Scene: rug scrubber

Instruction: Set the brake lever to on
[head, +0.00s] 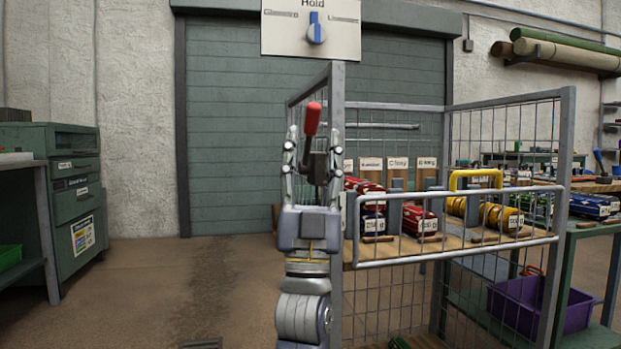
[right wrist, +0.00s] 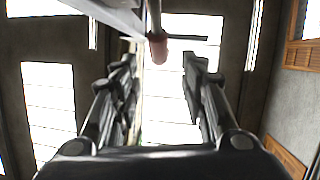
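The brake lever has a red grip (head: 312,119) on a dark metal mount, near the front left post of the wire cage cart. The grip points up and leans slightly right. My right gripper (head: 314,141) is open, upright, with one finger on each side of the lever in the head view. In the right wrist view the lever's reddish end (right wrist: 157,48) shows between and beyond the open fingertips (right wrist: 158,66). I cannot tell whether a finger touches it. The lever's base is partly hidden by my gripper. My left gripper is out of view.
The wire cage cart (head: 566,150) holds red and yellow rolls on a wooden shelf. A panel with a blue knob (head: 316,28) hangs above. A green cabinet (head: 75,190) stands left, a purple crate (head: 520,308) lower right. The floor at left is clear.

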